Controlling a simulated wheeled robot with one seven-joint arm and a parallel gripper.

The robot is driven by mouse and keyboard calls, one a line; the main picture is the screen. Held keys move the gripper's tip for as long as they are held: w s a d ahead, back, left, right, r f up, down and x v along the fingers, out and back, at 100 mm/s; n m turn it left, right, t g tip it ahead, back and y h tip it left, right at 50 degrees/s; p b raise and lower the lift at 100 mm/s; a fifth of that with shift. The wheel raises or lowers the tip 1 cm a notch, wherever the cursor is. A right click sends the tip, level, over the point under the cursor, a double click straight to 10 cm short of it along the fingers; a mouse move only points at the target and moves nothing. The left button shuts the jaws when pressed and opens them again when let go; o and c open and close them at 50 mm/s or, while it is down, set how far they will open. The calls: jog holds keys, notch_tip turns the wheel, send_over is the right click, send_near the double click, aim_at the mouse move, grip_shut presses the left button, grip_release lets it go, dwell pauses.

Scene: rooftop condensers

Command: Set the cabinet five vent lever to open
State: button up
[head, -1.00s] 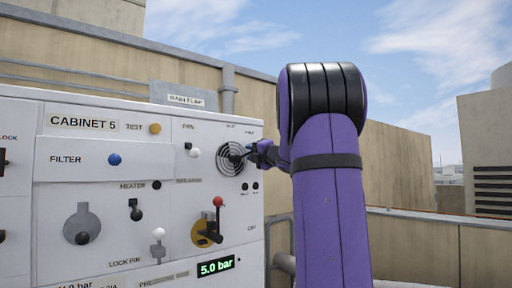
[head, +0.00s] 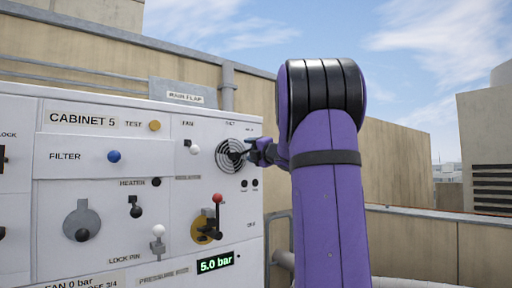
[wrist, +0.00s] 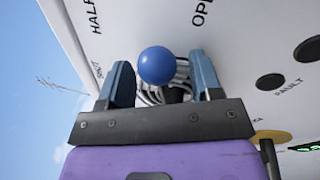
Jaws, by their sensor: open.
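The cabinet five panel (head: 100,190) fills the left of the head view. Its round vent grille (head: 226,158) is at the upper right of the panel, partly hidden by my gripper (head: 257,151). In the wrist view, a blue ball knob (wrist: 157,65), apparently the vent lever's end, sits in front of the grille (wrist: 150,97). My gripper (wrist: 163,82) is open, with one finger on each side of the knob; contact is not clear. HALF and OPEN labels are printed near the top of the wrist view. The lever's arm and exact setting are mostly hidden.
A blue filter knob (head: 114,156), a yellow test knob (head: 155,126) and a red-tipped lever on a yellow dial (head: 200,230) share the panel. A pressure display (head: 215,263) reads 5.0 bar. Open sky and a low parapet lie right of my arm.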

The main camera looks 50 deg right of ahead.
jog(key=v, duration=1.1)
dwell(0.4)
jog(key=w+a+f+n+g+y, duration=0.1)
jog(key=a+f+n+g+y, duration=0.25)
jog(key=a+n, duration=0.45)
jog(key=a+f+n+g+y, duration=0.2)
jog(key=a+f+n+y, duration=0.15)
jog(key=a+n, duration=0.5)
jog(key=w+a+f+n+g+y, duration=0.15)
jog(key=a+f+n, duration=0.35)
jog(key=a, duration=0.5)
jog(key=s+a+f+n+g+h, duration=0.2)
jog(key=s+a+f+n, duration=0.4)
jog(key=n, duration=0.9)
jog(key=s+a+f+n+g+h, duration=0.3)
jog(key=s+a+f+n+g, duration=0.2)
jog(key=s+n, duration=0.5)
notch_tip(320, 180, down, 3)
jog(key=a+n, duration=0.2)
jog(key=n, duration=0.3)
jog(key=shift+r+g, duration=0.2)
jog(key=shift+g, duration=0.1)
jog(key=shift+n, duration=0.25)
